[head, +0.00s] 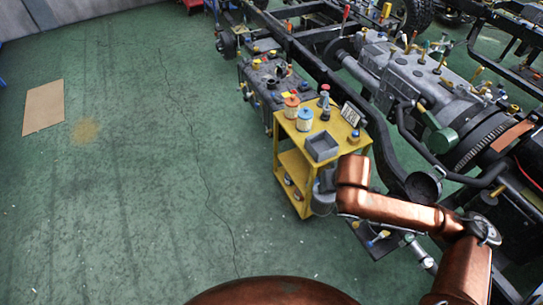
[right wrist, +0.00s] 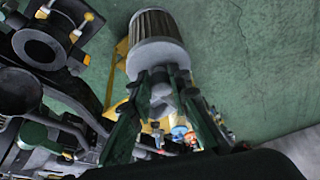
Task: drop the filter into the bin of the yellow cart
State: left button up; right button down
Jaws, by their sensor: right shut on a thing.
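The filter (right wrist: 156,38) shows in the right wrist view as a cylinder with dark pleated sides and a pale grey end cap. My right gripper (right wrist: 162,84) is shut on the cap end, and the filter extends beyond the fingertips. In the head view my copper right arm reaches over the right side of the yellow cart (head: 290,165) and hides the gripper. A dark grey bin-like shape (head: 324,194) is at the cart's lower right side, partly covered by my arm. I cannot tell its opening clearly. My left gripper is not in view.
An open grey box (head: 321,146), an orange-topped canister (head: 291,106) and a blue-and-white canister (head: 305,119) stand on the cart top. A vehicle chassis with an engine (head: 415,80) crowds the right. The green floor at left is clear except for a cardboard sheet (head: 43,107).

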aim_at(315, 160)
jog(key=u, duration=0.5)
jog(key=i, duration=1.45)
jog(key=z, duration=0.95)
jog(key=i, duration=0.5)
jog(key=z, duration=0.65)
